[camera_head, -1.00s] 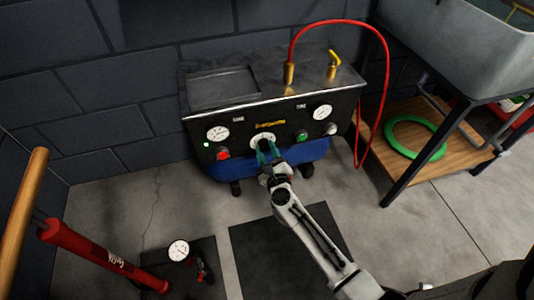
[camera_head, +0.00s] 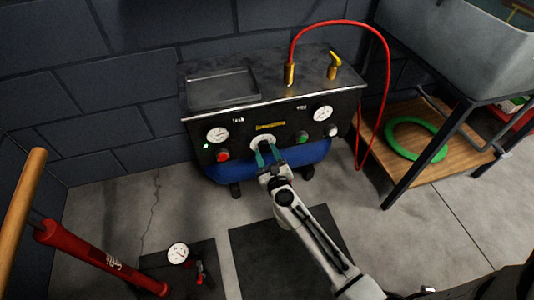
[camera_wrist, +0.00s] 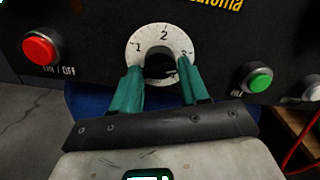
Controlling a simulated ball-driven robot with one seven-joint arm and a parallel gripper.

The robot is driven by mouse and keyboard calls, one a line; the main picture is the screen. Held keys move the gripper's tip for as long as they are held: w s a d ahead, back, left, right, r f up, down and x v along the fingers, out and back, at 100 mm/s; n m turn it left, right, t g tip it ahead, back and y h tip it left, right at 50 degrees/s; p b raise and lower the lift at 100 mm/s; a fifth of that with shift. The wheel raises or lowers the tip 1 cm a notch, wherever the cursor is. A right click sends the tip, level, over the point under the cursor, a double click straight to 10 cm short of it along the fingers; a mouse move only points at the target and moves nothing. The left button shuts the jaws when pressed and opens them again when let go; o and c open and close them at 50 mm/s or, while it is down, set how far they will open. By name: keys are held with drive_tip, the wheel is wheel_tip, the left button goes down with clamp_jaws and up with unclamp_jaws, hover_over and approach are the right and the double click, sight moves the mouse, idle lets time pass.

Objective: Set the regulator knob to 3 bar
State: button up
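The regulator knob (camera_wrist: 160,70) is dark and sits in the middle of a white dial (camera_wrist: 146,38) on the black compressor panel. The dial shows 1, 2 and, close to my right fingertip, a partly hidden 3. I cannot read where the knob points. My gripper (camera_wrist: 161,76) has its two teal fingers apart, one at each lower side of the knob, with a gap between them. In the head view my gripper (camera_head: 265,150) is in front of the white dial (camera_head: 262,138), fingers spread and empty.
A red ON/OFF button (camera_wrist: 42,47) is left of the dial and a green button (camera_wrist: 258,79) right. Two gauges (camera_head: 217,135) (camera_head: 323,113) flank the panel. A red hose (camera_head: 388,90) loops at right. A red pump (camera_head: 100,257) stands at lower left.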

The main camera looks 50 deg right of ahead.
drive_tip(key=o, duration=0.4)
drive_tip(key=shift+c, duration=0.2)
drive_tip(key=p+v, duration=0.1)
drive_tip(key=v, duration=0.9)
drive_tip(key=shift+s+a, duration=0.25)
drive_tip(key=shift+s, duration=0.05)
